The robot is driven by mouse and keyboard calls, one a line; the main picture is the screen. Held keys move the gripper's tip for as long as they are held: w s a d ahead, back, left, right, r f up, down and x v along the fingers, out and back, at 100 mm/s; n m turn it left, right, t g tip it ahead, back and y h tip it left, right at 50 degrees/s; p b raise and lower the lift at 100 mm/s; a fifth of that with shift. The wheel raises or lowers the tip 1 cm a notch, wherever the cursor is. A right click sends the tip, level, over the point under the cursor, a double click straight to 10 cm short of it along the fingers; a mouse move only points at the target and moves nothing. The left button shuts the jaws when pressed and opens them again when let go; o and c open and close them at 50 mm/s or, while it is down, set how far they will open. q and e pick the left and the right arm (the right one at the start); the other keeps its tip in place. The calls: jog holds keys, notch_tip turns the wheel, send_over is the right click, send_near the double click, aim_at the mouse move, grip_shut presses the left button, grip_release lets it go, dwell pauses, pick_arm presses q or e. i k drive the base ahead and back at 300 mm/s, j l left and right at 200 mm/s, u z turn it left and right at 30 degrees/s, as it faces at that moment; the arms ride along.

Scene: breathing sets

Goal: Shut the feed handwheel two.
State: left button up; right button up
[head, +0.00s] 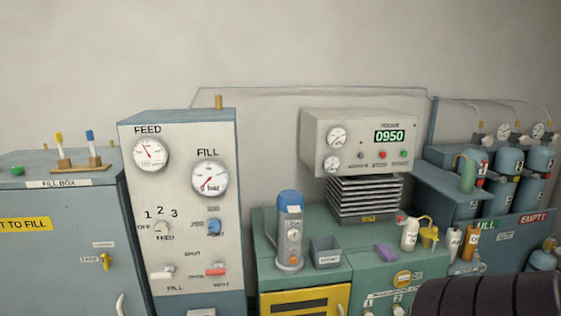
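The feed handwheel two cannot be picked out for sure. Several blue cylinders stand in a rack at the far right, with small valve fittings and gauges at their tops; the middle cylinder (508,163) is among them. The fittings are too small to tell open from shut. The grey panel (180,270) at centre left has a FEED gauge (150,153), a FILL gauge (210,178) and a FEED selector (161,229) marked OFF, 1, 2, 3. Neither gripper shows. A dark ribbed shape at the bottom right, possibly part of my arm, hides what is behind it.
A green bench (340,289) holds a blue-capped grey device (290,230), a grey bin (326,252), a purple block (386,251) and bottles. Above stands a beige instrument box (350,125) reading 0950. A blue-grey fill box (55,263) is at the left. A thin pipe runs along the wall.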

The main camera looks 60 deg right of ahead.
aim_at(525, 139)
jog(key=z, duration=3.3)
jog(key=i+u, duration=0.1)
jog(key=u, duration=0.25)
jog(key=i+l+u, duration=0.1)
jog(key=u, duration=0.2)
jog(key=i+l+u, duration=0.45)
jog(key=l, duration=0.3)
jog(key=i+l, duration=0.2)
jog(key=i+l+u, duration=0.1)
jog(key=l, duration=0.35)
jog(key=i+l, duration=0.3)
jog(key=i+l+u, duration=0.15)
jog(key=l, duration=0.2)
jog(key=i+l, duration=0.2)
jog(key=l, duration=0.15)
